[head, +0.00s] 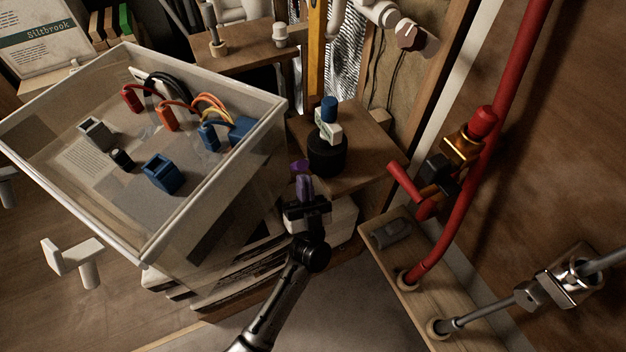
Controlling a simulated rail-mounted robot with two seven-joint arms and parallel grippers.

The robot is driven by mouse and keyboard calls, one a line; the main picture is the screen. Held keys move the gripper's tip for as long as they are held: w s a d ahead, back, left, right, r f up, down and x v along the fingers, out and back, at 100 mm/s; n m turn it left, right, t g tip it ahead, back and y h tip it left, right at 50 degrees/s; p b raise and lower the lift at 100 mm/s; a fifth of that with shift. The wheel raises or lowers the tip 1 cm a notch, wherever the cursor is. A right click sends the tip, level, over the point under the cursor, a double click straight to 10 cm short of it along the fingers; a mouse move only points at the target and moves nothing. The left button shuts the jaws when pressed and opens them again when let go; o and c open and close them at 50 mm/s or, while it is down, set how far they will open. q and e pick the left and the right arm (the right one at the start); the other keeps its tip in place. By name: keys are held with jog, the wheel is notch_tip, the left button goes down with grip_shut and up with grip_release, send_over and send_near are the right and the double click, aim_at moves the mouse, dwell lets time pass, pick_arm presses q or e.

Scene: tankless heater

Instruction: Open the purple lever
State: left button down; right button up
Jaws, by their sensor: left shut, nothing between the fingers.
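The purple lever (301,166) shows as a small purple piece near the middle of the head view, beside the black cylinder on the wooden shelf. My left gripper (305,190) comes up from the bottom and is shut and empty, with its tip right at the purple part. The gripper hides what lies below the purple part, and I cannot tell whether the two touch. My right gripper is not in view.
A clear bin (212,170) with connectors stands at the left. A black cylinder (326,157) with a white and blue top is just behind the gripper. A red pipe (465,200) with a brass valve (462,143) and red handle (404,184) runs along the right.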

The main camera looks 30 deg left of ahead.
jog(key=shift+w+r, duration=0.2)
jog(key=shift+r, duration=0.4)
